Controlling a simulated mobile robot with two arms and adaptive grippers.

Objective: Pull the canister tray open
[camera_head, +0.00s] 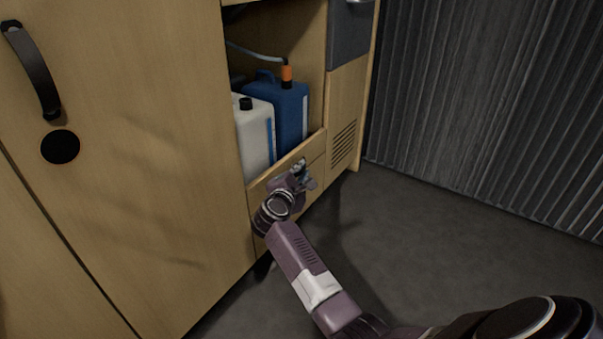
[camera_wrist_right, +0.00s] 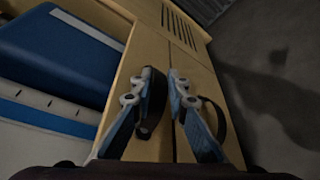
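The canister tray (camera_head: 257,191) is a light wood front low in the cabinet, with a white canister (camera_head: 256,135) and a blue canister (camera_head: 290,108) standing behind it. My right gripper (camera_head: 302,172) is at the tray front in the head view. In the right wrist view, its two fingers (camera_wrist_right: 163,82) are apart, with a black handle (camera_wrist_right: 153,100) close beside the inner side of the left finger. I cannot tell whether they touch. The gripper hides the handle in the head view. The blue canister also shows in the wrist view (camera_wrist_right: 55,55). My left gripper is out of view.
A second black curved handle (camera_wrist_right: 216,122) is just right of the right finger. A tall wood door (camera_head: 130,200) with a black handle (camera_head: 33,70) stands left. A ribbed grey wall (camera_head: 480,100) is at the right. The grey floor (camera_head: 440,230) before the tray is clear.

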